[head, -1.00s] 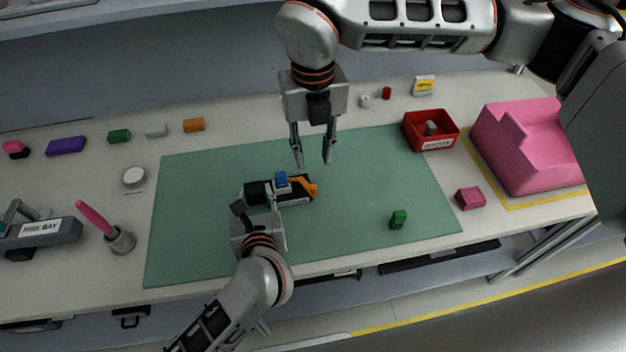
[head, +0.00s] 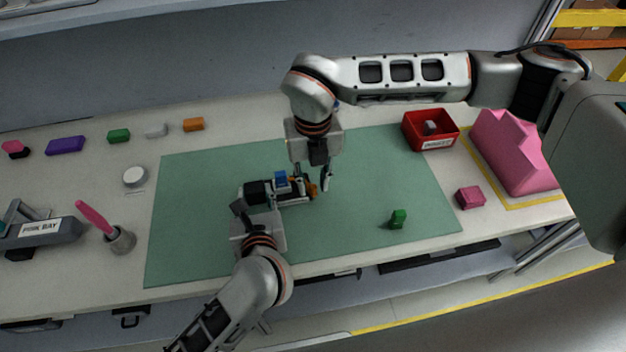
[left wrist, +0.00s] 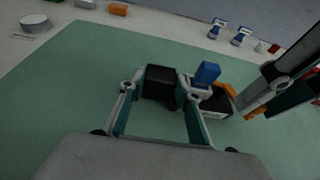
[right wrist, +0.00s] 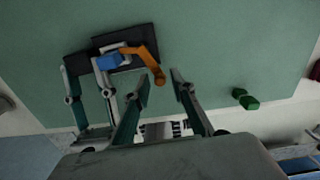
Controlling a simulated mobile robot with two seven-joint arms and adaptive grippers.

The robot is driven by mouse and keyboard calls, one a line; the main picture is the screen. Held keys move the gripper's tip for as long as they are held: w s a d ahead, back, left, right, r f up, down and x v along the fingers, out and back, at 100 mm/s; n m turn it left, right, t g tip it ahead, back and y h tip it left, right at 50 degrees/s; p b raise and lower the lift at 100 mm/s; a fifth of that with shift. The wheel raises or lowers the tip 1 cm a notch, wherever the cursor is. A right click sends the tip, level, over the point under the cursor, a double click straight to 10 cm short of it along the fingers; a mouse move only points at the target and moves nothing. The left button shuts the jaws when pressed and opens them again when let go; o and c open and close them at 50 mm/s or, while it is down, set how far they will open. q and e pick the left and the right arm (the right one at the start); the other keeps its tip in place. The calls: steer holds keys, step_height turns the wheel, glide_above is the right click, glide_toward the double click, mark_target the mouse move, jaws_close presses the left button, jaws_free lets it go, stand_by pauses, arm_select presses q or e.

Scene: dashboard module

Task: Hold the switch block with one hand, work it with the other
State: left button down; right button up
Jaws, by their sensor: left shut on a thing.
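The switch block (head: 257,193) is dark with a light part, a blue block (head: 281,179) on top and an orange lever (right wrist: 150,62) at its right end. It lies on the green mat (head: 370,180). My left gripper (head: 262,206) is shut on the block's left part; its fingers lie either side of the black body (left wrist: 160,82) in the left wrist view. My right gripper (head: 318,184) is open and points down by the lever end. In the right wrist view the lever's tip is just beyond the open fingers (right wrist: 160,88), nearer the left one. I cannot tell whether they touch.
A green block (head: 398,218) lies on the mat at right. A red bin (head: 431,144) holding a grey piece, a pink block (head: 470,197) and a large pink form (head: 512,160) stand further right. A cup with a pink-handled tool (head: 119,240) is at left.

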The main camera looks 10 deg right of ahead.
jaws_close()
steer(key=shift+w+d+n, duration=0.15)
steer(key=shift+d+n, duration=0.1)
steer(key=shift+n, duration=0.4)
steer(key=shift+w+d+n, duration=0.15)
steer(key=shift+d+n, duration=0.05)
steer(key=shift+n, duration=0.45)
steer(key=shift+o, duration=1.8)
jaws_free()
steer(key=shift+r, duration=0.1)
step_height(320, 180, up, 12)
arm_select(q)
steer(key=c, duration=1.4)
jaws_free()
